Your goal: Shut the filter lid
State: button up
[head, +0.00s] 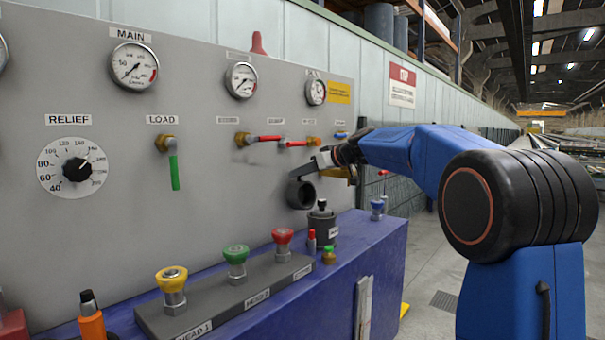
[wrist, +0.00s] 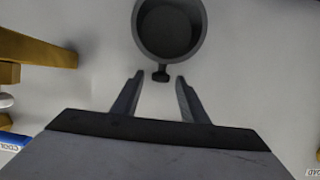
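A dark grey round cup (head: 300,194) sticks out from the grey panel; I take it to be the filter part with the lid. In the wrist view the cup (wrist: 203,28) shows its hollow round face at the top, with a small dark tab (wrist: 161,74) at its lower edge. No separate lid can be made out. My gripper (head: 308,171) is beside the upper right of the cup in the head view. In the wrist view my gripper (wrist: 160,78) is open, with the tab between the fingertips in the picture and a gap on both sides. Contact is not visible.
A dark pot (head: 321,228) with a black knob stands on the blue bench (head: 375,250) below the cup. Red-handled valves (head: 292,143) sit above it on the panel. A brass-yellow part (wrist: 35,48) is at the left in the wrist view. Coloured knobs (head: 236,254) line the bench.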

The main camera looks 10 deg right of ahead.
jog(key=shift+w+a, duration=0.15)
grip_shut()
